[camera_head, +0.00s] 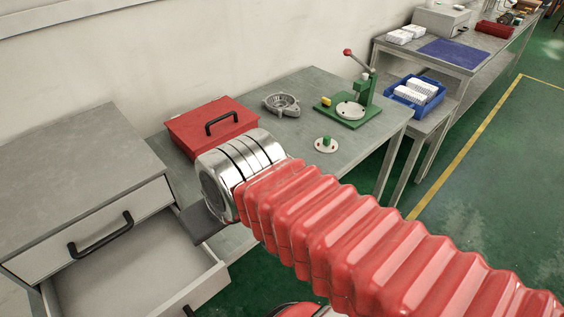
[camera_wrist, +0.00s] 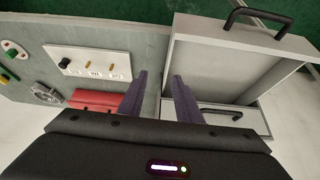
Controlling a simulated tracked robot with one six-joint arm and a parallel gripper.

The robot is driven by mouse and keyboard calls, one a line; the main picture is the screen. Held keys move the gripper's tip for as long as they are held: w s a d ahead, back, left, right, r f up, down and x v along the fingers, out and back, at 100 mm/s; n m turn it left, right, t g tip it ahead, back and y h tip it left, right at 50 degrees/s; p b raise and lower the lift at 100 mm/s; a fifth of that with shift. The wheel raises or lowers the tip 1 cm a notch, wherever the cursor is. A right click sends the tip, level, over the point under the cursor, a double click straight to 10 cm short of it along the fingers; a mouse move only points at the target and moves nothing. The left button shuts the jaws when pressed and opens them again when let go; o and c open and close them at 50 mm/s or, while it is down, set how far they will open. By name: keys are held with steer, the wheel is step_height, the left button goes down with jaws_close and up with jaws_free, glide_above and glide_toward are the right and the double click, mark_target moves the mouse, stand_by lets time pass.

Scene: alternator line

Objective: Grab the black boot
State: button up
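A small black piece (camera_wrist: 65,63), which looks like the black boot, is at one end of a white labelled board (camera_wrist: 90,53) on the grey table in the wrist view. Two brass-coloured pieces stand beside it on the board. My gripper (camera_wrist: 159,78) is open and empty, its two dark fingers spread, to the right of the board in the wrist view. In the head view one dark finger (camera_head: 204,228) shows below my silver wrist. The boot and board are hidden behind my arm there.
A red box (camera_head: 212,125) with a black handle sits on the table. An open, empty drawer (camera_head: 130,275) juts out from the grey cabinet. A grey housing (camera_head: 282,104), a green press (camera_head: 350,110) and a green-and-white part (camera_head: 326,144) stand farther back.

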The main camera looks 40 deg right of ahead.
steer(key=shift+o, duration=1.2)
steer(key=shift+f, duration=0.1)
steer(key=w+d+f+m+t+y, duration=0.1)
steer(key=w+d+f+m+y, duration=0.3)
steer(key=m, duration=0.6)
steer(key=w+d+f+m+y, duration=0.2)
steer(key=d+f+m, duration=0.25)
steer(key=m, duration=0.45)
steer(key=s+d+f+m+t+h, duration=0.1)
steer(key=d+m+t+h, duration=0.4)
steer(key=d+m, duration=1.1)
steer(key=d+f+t, duration=0.1)
steer(key=d+t, duration=0.1)
steer(key=d, duration=0.5)
steer(key=shift+s+d+m+h, duration=0.25)
steer(key=shift+s+m+h, duration=0.05)
